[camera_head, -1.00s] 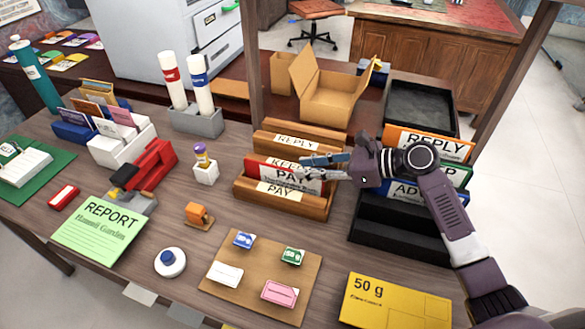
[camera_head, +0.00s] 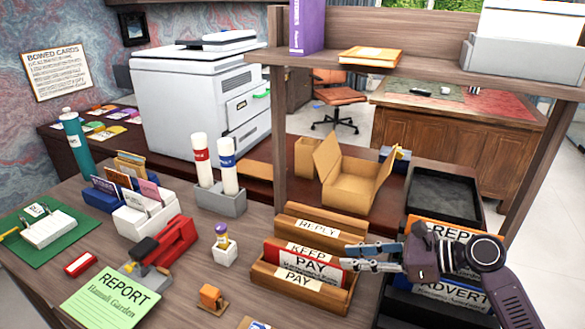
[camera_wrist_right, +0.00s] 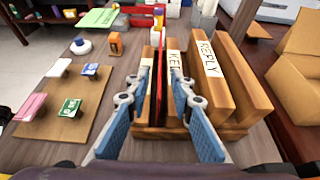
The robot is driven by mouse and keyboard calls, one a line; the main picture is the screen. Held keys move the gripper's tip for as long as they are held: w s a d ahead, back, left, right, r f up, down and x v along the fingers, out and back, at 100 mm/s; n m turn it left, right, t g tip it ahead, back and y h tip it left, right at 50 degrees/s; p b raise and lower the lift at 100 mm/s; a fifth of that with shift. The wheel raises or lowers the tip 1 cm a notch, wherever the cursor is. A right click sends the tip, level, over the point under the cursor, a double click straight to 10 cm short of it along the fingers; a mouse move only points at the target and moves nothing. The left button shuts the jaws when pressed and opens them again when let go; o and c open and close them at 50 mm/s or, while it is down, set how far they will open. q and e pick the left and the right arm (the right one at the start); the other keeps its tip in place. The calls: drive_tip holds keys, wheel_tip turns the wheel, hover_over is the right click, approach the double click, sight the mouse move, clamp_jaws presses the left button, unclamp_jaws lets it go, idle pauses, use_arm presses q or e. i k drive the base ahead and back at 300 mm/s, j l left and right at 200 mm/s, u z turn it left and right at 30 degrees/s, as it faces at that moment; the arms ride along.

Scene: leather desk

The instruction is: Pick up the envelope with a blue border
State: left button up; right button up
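No envelope with a blue border can be made out clearly. A red envelope-like card marked PAY (camera_head: 300,262) stands upright in the front of the wooden sorter (camera_head: 335,298). It also shows edge-on in the wrist view (camera_wrist_right: 160,65). My right gripper (camera_head: 345,258) is at the right end of the sorter, with its fingers apart. In the wrist view, my right gripper (camera_wrist_right: 160,78) has the red card's edge lying between its two fingers, with gaps showing; contact cannot be seen. My left gripper is out of view.
A black tray rack with labelled dividers (camera_head: 450,292) stands right of the sorter, partly behind my right arm. An open cardboard box (camera_head: 355,190) is behind. Upright cards fill a white holder (camera_head: 150,220). A grey bin with papers (camera_head: 515,58) sits on the upper shelf (camera_head: 400,67).

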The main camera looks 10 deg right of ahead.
sight(466, 296)
drive_tip(key=k+j, duration=0.3)
drive_tip(key=k, duration=0.15)
drive_tip(key=k+j, duration=0.3)
drive_tip(key=k, duration=0.15)
drive_tip(key=k+j, duration=0.25)
drive_tip(key=k, duration=0.25)
